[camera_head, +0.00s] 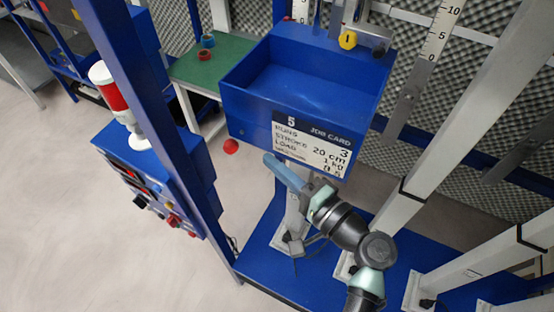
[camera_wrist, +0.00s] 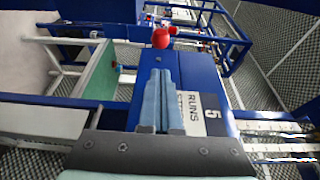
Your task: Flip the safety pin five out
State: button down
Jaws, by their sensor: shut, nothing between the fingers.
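A blue open-topped box (camera_head: 303,75) bears a job card (camera_head: 311,145) marked 5 on its front; the card also shows in the wrist view (camera_wrist: 211,125). A red ball-shaped knob (camera_head: 231,146) shows just below the box's lower left corner. In the wrist view a red knob (camera_wrist: 161,38) shows beyond my fingertips, apart from them. I cannot tell whether this knob belongs to safety pin five. My gripper (camera_head: 268,158) is shut and empty, in front of the card's lower left; its pale blue fingers lie together in the wrist view (camera_wrist: 160,74).
A blue control cabinet (camera_head: 150,165) with a red and white lamp (camera_head: 108,88) stands left behind a blue post (camera_head: 150,90). A green table (camera_head: 212,62) holds small rings. White uprights (camera_head: 425,150) and scales (camera_head: 437,35) stand right. A yellow knob (camera_head: 347,40) sits behind the box.

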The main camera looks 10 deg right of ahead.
aim_at(235, 152)
jog(key=p+x, duration=0.1)
jog(key=x, duration=0.6)
jog(key=shift+p, duration=0.4)
jog(key=shift+s+a, duration=0.55)
jog(key=shift+s, duration=0.2)
jog(key=shift+s+a, duration=0.55)
jog(key=shift+s, duration=0.15)
jog(key=shift+f, duration=0.15)
